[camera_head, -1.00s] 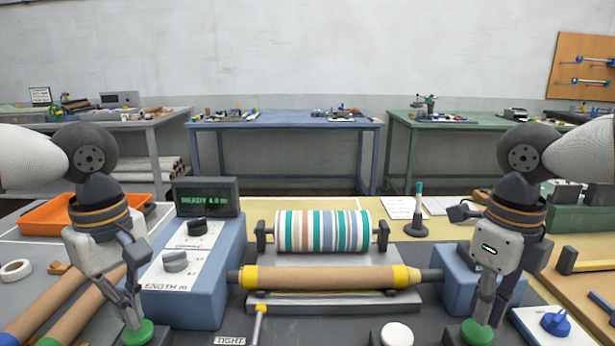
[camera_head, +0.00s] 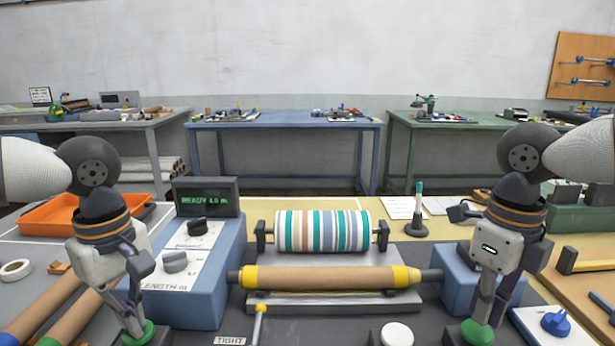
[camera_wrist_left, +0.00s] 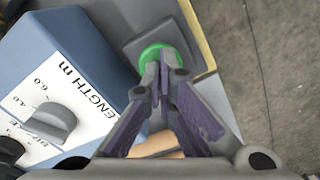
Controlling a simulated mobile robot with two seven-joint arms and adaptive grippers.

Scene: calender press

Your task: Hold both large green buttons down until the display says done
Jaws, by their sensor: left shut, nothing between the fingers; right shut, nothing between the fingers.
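The left green button (camera_head: 152,336) is at the bottom left of the head view. My left gripper (camera_head: 138,330) is shut and empty, its tips right over this button. In the left wrist view the shut fingertips (camera_wrist_left: 160,62) overlap the green button (camera_wrist_left: 158,50); I cannot tell whether they touch it. The right green button (camera_head: 478,333) is at the bottom right. My right gripper (camera_head: 484,322) is shut and empty, its tips at this button; contact is unclear. The display (camera_head: 206,197) shows green text reading "READY" and a number that looks like 4.0 m.
A striped roll (camera_head: 322,231) and a brown roll with yellow ends (camera_head: 330,277) lie between my arms. A white round button (camera_head: 397,335) sits between the green ones. A blue control box (camera_head: 200,290) with grey and black knobs stands beside my left gripper.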

